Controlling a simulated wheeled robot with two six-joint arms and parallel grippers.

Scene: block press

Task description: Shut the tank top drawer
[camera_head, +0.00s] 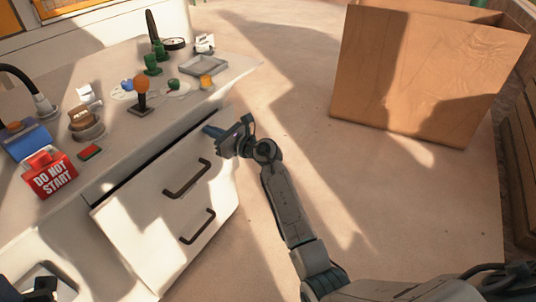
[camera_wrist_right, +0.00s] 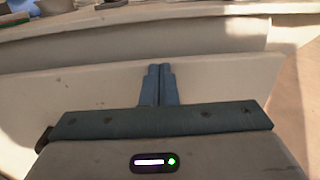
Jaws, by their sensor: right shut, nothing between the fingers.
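The top drawer's pale front (camera_head: 150,195) stands out from the cabinet under the counter, with a dark gap behind its upper edge. Its dark bar handle (camera_head: 187,179) is on the front. My right gripper (camera_head: 208,130) is at the upper right corner of the drawer front. In the right wrist view my right gripper (camera_wrist_right: 159,70) has its two fingers together with nothing between them, in front of the pale drawer panel (camera_wrist_right: 225,85). Whether the fingertips touch the panel I cannot tell.
A second dark handle (camera_head: 198,226) sits lower on the cabinet front. The counter (camera_head: 125,170) holds a red "DO NOT START" block (camera_head: 48,172), an orange-knobbed lever (camera_head: 141,88) and a grey tray (camera_head: 205,66). The floor between is clear.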

